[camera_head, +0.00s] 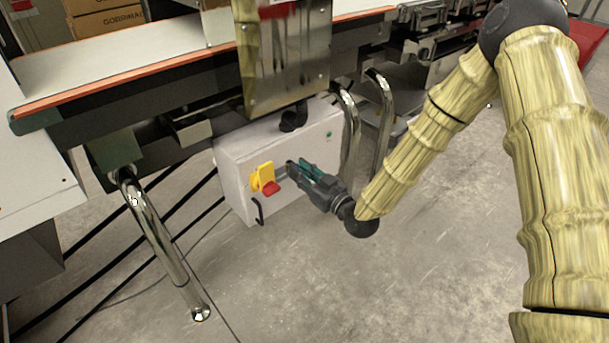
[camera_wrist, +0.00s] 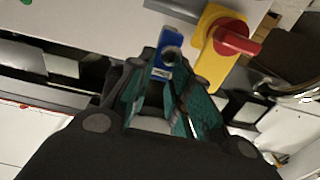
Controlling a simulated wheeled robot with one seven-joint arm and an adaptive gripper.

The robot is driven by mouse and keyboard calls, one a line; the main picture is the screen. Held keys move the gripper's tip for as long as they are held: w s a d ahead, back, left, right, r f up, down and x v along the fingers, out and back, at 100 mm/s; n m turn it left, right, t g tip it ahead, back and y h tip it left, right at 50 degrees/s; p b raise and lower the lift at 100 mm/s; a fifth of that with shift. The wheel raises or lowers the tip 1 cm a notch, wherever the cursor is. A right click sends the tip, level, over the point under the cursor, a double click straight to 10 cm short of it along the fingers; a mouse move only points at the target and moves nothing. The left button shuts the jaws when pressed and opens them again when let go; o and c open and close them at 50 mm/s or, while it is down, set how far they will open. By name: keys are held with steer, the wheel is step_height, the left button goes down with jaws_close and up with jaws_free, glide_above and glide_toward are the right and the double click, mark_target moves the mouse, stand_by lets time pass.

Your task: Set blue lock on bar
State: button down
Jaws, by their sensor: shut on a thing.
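My gripper (camera_head: 299,170) is in front of the pale control box (camera_head: 238,155), close to its front face. In the wrist view my gripper (camera_wrist: 170,72) is shut on a small blue lock (camera_wrist: 164,66), held between the green-lined fingertips. The blue lock cannot be made out in the head view. A yellow plate with a red rotary handle (camera_head: 270,187) sits on the box just left of my fingertips. In the wrist view the red handle (camera_wrist: 232,38) is right of the lock. A grey bar-like piece (camera_wrist: 175,10) lies beyond the lock there; I cannot tell whether they touch.
The conveyor belt (camera_head: 110,55) with an orange edge runs above the box. A shiny steel leg (camera_head: 155,230) stands at left, and bent steel tubes (camera_head: 384,125) stand right of the box. A black handle (camera_head: 259,211) is low on the box. The floor in front is clear.

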steer(key=shift+b+x, duration=0.4)
steer(key=shift+x, duration=1.35)
steer(key=shift+a, duration=0.1)
steer(key=shift+w+a+p, duration=0.1)
steer(key=shift+w+p, duration=0.05)
steer(key=shift+p, duration=0.15)
steer(key=shift+f+b, duration=1.2)
steer(key=shift+f, duration=1.15)
steer(key=c, duration=1.2)
jaws_free()
steer(key=shift+c, duration=0.2)
steer(key=v, duration=1.2)
